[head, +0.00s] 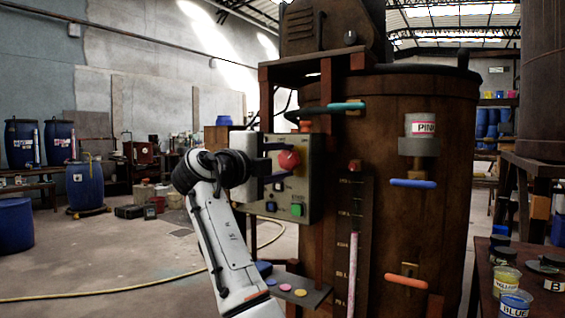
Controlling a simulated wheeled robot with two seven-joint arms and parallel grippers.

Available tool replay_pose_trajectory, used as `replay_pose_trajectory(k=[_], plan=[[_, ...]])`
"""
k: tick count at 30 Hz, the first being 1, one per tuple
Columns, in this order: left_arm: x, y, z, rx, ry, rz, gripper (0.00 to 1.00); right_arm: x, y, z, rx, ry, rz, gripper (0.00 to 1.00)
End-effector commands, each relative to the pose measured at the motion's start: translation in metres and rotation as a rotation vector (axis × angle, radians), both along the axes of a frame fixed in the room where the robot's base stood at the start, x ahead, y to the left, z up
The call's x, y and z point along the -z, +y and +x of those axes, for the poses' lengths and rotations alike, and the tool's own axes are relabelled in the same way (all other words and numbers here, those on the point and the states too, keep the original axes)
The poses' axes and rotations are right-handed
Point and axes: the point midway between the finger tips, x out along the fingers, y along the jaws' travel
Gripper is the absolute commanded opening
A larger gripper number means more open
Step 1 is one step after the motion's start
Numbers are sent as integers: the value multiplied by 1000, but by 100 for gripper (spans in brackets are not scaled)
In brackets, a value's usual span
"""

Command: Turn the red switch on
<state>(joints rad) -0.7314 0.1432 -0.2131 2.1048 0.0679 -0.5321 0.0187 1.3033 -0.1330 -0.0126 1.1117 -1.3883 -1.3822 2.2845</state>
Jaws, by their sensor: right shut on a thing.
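The red switch (289,160) is a round red knob on the grey control panel (305,205) fixed to the side of the brown vat. My right gripper (280,163) reaches the panel from the left, its dark fingers around the knob and shut on it. The gripper and wrist hide part of the panel's left side, and I cannot tell which way the knob is turned. My left gripper is not in view.
The vat (440,120) carries a teal handle (345,106), a blue handle (413,184) and an orange handle (407,282). Below the panel, a small shelf (312,297) holds coloured discs. Labelled cups, including BLUE (514,304), stand at the lower right.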

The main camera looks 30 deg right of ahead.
Motion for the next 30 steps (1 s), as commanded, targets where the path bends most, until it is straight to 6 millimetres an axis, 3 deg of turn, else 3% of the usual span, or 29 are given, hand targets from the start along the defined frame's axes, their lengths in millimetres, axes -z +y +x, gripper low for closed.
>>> replay_pose_trajectory(k=[11,12,15,25,30], plan=[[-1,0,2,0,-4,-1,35,2,1,0,0,-5,6,16],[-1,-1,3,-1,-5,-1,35,2,1,0,0,-5,6,42],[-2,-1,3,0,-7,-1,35,1,1,0,0,-5,5,57],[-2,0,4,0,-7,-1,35,0,3,-1,-1,-5,3,57],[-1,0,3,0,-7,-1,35,1,23,-8,-4,-6,4,57]])
